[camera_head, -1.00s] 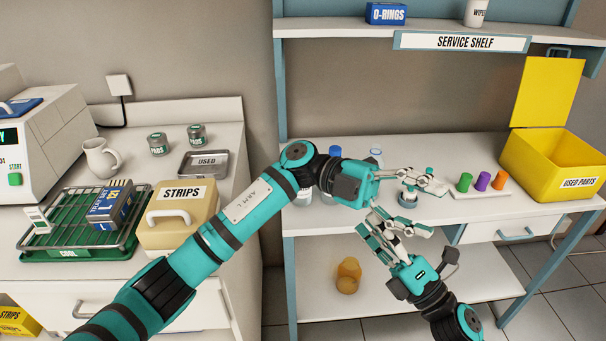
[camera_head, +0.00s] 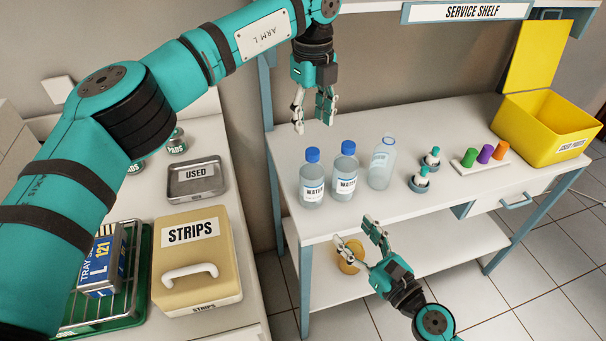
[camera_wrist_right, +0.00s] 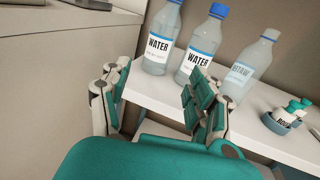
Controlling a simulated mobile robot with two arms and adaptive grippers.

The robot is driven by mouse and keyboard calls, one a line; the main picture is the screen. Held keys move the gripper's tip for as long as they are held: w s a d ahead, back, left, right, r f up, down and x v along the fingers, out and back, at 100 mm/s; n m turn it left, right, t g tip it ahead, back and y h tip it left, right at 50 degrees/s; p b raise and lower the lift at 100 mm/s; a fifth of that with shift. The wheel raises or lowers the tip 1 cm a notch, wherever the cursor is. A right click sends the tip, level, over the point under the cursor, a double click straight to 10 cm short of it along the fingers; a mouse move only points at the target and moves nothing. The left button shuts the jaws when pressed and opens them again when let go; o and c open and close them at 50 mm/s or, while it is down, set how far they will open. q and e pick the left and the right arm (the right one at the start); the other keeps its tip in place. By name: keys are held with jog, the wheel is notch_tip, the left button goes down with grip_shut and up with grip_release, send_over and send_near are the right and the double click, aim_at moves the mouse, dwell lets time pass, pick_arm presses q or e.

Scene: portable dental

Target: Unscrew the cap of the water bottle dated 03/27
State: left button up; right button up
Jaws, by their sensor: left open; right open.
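Two capped water bottles with blue caps stand upright on the white service shelf table: the left bottle (camera_head: 312,180) and the middle bottle (camera_head: 344,172). A third bottle (camera_head: 381,165) to their right has no blue cap that I can see. The bottles also show in the right wrist view, at left (camera_wrist_right: 162,42), middle (camera_wrist_right: 201,48) and right (camera_wrist_right: 247,66). The dates on the labels are too small to read. My left gripper (camera_head: 312,125) is open and empty, pointing down above and behind the left bottle. My right gripper (camera_head: 358,234) is open and empty before the table's front edge, below the bottles.
To the right stand small teal-topped parts in holders (camera_head: 421,180), a rack with green, purple and orange pegs (camera_head: 482,158) and a yellow bin (camera_head: 545,135). A yellow cup (camera_head: 350,262) is on the lower shelf. A STRIPS box (camera_head: 195,255) is on the left counter.

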aim_at(318, 191)
jog(key=x, duration=1.7)
jog(key=shift+w+d, duration=0.1)
jog(key=shift+d, duration=0.05)
grip_shut()
